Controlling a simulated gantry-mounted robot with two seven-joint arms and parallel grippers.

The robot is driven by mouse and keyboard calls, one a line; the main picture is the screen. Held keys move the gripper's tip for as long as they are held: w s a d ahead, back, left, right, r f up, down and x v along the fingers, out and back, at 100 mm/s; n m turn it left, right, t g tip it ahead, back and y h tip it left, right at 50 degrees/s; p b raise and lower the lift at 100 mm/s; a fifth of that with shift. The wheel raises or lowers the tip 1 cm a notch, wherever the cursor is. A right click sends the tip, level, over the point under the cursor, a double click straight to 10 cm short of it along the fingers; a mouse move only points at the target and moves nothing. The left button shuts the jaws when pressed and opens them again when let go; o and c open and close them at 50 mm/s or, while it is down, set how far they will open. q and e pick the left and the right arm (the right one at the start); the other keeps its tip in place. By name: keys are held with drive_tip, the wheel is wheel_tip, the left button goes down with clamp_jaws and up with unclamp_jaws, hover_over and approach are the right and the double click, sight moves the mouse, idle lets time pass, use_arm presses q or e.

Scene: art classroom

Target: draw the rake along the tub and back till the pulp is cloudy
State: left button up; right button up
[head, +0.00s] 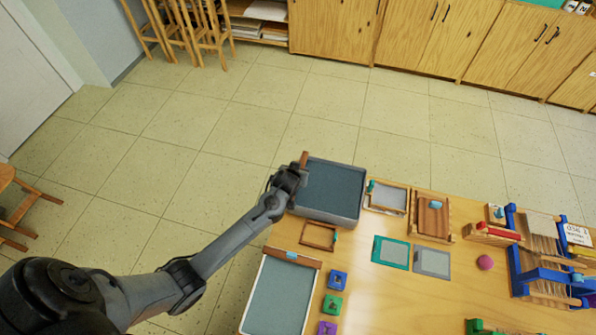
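A grey tub (345,192) filled with flat blue-grey pulp stands at the far left of the table. My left gripper (291,181) is at the tub's left end, seen from above and behind. The end of a brown wooden bar (303,158), which looks like part of the rake, shows just past it. My gripper hides the rest of the bar and its own fingertips, so I cannot tell whether it grips the bar. My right gripper is not in view.
A pale tray (247,304) with blue-grey content and a wooden bar (293,257) across its far end is nearer. Wooden frames (319,236), coloured blocks (334,305), a teal-edged panel (391,252), a red ball (485,263) and a blue loom (540,270) occupy the table.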

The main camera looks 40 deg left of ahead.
use_arm(q)
clamp_jaws()
idle(0.3)
